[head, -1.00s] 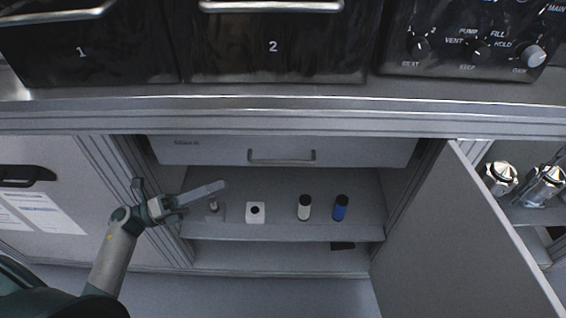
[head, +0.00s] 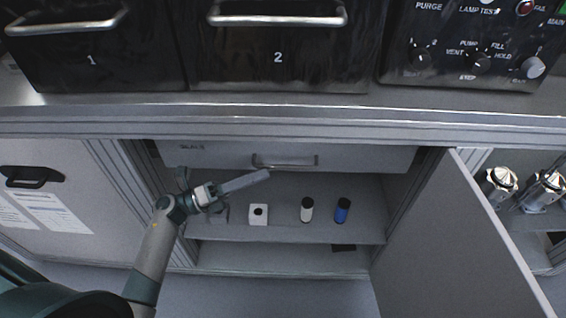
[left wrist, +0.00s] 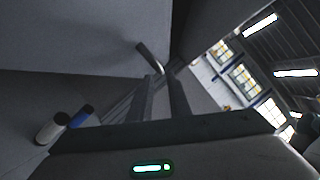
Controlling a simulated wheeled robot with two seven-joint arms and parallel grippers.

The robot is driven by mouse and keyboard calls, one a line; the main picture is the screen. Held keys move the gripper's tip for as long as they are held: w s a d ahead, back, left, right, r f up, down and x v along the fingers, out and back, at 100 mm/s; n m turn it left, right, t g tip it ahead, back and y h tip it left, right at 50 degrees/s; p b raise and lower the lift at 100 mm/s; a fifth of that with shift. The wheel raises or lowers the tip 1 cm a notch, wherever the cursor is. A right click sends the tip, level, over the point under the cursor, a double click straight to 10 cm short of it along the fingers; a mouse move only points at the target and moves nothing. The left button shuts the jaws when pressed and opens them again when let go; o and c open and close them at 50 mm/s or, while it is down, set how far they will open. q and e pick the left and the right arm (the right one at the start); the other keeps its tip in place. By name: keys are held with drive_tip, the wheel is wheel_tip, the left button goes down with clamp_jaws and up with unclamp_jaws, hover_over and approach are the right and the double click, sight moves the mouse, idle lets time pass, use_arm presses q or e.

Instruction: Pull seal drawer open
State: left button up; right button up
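The seal drawer (head: 370,158) is a grey front under the counter, with a faint label at its left. It looks shut. Its bar handle (head: 285,164) is at the middle of the front; in the left wrist view the handle (left wrist: 149,58) shows just beyond my fingertips. My left gripper (head: 266,174) points right, its tips just left of and slightly below the handle in the head view. The left wrist view shows a gap between its two fingers (left wrist: 162,76), with nothing held. I cannot tell whether they touch the handle. My right gripper is not in view.
An open cabinet door (head: 455,240) stands at the right. The counter edge (head: 300,130) overhangs above. Metal parts (head: 540,192) stand far right.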

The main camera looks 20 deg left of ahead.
sight(283, 167)
use_arm(q)
drive_tip(key=p+x, duration=0.1)
drive_tip(key=x, duration=0.6)
drive_tip(key=shift+d, duration=0.15)
clamp_jaws()
